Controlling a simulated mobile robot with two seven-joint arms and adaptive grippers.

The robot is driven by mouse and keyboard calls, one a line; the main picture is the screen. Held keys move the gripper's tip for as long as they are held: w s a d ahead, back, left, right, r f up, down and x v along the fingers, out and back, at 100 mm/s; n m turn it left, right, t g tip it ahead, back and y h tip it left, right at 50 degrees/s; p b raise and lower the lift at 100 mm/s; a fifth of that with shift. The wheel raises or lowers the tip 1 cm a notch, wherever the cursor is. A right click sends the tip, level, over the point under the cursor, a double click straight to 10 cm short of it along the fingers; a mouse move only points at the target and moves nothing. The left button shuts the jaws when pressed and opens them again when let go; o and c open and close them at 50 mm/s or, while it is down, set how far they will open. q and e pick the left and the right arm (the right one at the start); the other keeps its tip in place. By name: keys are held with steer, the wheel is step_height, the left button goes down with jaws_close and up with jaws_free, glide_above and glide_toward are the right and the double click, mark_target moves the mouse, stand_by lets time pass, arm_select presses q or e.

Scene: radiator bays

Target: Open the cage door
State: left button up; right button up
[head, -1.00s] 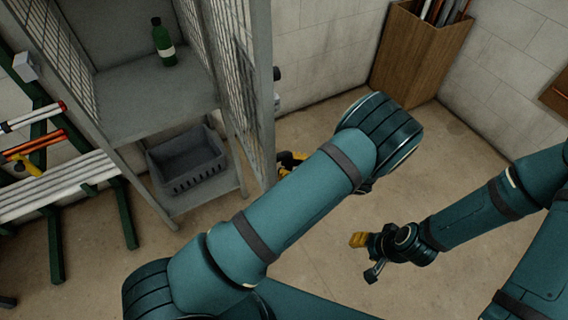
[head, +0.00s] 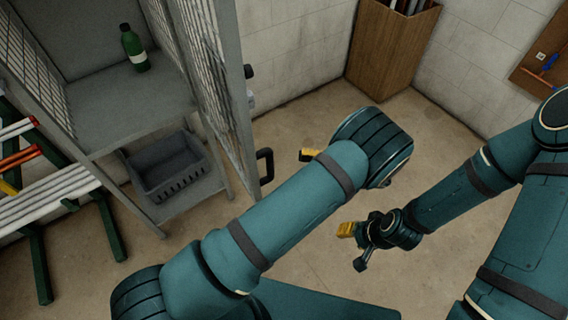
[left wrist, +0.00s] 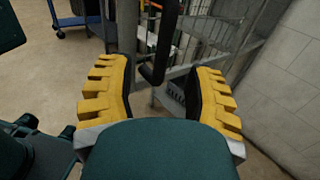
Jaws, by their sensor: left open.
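The cage door (head: 208,85) is a grey mesh panel in a metal frame. It stands swung out at the right of the cage (head: 130,110), leaving the front open. Its black handle (head: 265,166) is on the door's outer face near the free edge. My left gripper (head: 310,155) is just right of the handle, apart from it, partly hidden by my arm. In the left wrist view my left gripper (left wrist: 157,85) is open and empty, with the handle (left wrist: 166,42) beyond the gap between the yellow fingers. My right gripper (head: 347,229) is low over the floor; its opening is unclear.
A green bottle (head: 134,49) stands on the upper shelf, and a grey crate (head: 165,168) sits on the lower one. A rack with pipes (head: 50,190) is left of the cage. A wooden bin (head: 390,48) stands by the wall. Floor right of the door is clear.

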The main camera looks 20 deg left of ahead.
arm_select(q)
steer(key=d, duration=0.2)
steer(key=shift+w+d, duration=0.2)
steer(key=shift+d, duration=0.1)
stand_by(0.4)
